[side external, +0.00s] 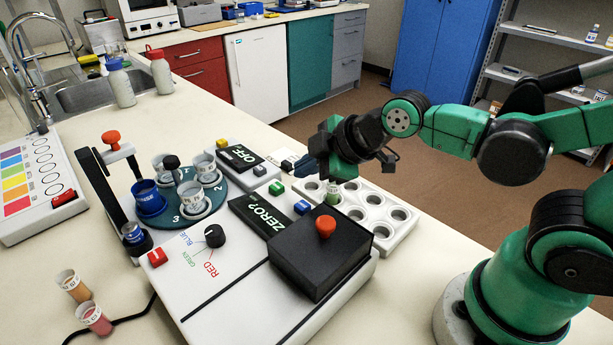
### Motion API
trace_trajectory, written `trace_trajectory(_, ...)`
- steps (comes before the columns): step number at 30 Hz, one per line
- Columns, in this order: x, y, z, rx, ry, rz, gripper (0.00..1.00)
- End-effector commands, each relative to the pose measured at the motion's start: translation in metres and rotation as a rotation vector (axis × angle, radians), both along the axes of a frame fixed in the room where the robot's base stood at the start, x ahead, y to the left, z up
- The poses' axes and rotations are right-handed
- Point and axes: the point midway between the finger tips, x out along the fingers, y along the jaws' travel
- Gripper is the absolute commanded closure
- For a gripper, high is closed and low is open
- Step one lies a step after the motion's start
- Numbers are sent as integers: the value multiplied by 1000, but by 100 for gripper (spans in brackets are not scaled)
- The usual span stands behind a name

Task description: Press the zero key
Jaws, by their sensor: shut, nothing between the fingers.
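The instrument's display (264,213) reads "ZERO?" on the white console (215,305). A green key (276,187) is beside the display's far end and a blue key (302,207) is beside its right side. A red key (157,257) is at the console's left edge. No key's own label is legible, so I cannot tell which is the zero key. My gripper (304,166) is shut and empty, behind and to the right of the green key. It appears above the bench and apart from the keys; its fingertips are small and dark here.
A black lidded box (321,253) with an orange knob stands right of the display. A white rack (402,231) with a green vial lies below my arm. A turntable (227,199) with several cups is at left.

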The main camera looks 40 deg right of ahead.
Motion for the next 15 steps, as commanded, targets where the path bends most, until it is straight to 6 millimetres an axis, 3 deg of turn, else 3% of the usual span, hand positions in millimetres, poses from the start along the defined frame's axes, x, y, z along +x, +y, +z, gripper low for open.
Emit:
trace_trajectory(6,0,0,-22,0,0,0,100)
trace_trajectory(15,-1,0,-38,0,0,0,100)
